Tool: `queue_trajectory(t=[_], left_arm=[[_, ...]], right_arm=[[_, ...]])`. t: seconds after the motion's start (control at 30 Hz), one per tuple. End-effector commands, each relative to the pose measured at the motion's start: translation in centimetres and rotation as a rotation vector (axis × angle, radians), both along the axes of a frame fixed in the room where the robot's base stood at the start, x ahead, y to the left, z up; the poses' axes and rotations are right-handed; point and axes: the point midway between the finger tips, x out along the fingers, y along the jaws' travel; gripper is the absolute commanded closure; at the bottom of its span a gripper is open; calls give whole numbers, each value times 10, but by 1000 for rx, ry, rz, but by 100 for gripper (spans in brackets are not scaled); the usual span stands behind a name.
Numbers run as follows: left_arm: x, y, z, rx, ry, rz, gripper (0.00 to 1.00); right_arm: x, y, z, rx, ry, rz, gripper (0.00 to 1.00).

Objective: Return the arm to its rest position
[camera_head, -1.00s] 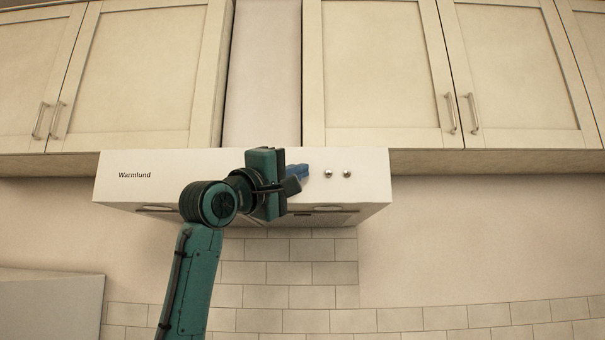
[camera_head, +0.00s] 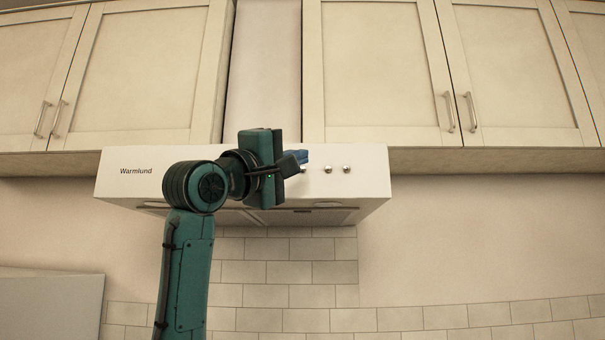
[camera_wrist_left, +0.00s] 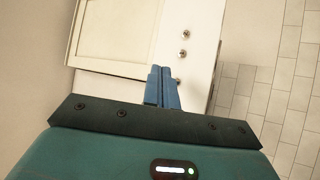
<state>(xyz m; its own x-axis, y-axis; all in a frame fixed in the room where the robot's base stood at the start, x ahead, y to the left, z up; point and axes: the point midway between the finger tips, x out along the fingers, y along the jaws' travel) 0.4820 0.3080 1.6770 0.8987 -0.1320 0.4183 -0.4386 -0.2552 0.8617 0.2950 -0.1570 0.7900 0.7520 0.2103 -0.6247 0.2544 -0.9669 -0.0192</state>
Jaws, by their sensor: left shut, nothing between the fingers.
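My left arm rises from the bottom of the head view, and its gripper (camera_head: 296,159) is in front of the white range hood marked "Warmlund" (camera_head: 230,185). The blue fingers are closed together with nothing between them; they also show in the left wrist view (camera_wrist_left: 162,88). In the head view the fingertips overlap the hood's front just left of its round knobs (camera_head: 337,169). I cannot tell whether they touch it. In the wrist view two knobs show beyond the fingertips and another is partly hidden behind them. My right gripper is not in view.
Cream wall cabinets (camera_head: 385,75) with metal handles hang above and beside the hood. A tiled wall (camera_head: 290,272) is below it. A pale grey surface (camera_head: 48,308) stands at lower left. The space right of my arm, below the cabinets, is clear.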

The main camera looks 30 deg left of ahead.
Motion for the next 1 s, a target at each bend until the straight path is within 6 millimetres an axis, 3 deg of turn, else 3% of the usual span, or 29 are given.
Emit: queue_trajectory(t=[0.23,0.8,1.0], left_arm=[[-17,-11,-1,0,-2,-1,100],[-18,-11,1,0,0,-1,100],[-18,-11,28,0,-1,0,100]], right_arm=[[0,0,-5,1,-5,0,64],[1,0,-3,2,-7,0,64],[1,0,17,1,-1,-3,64]])
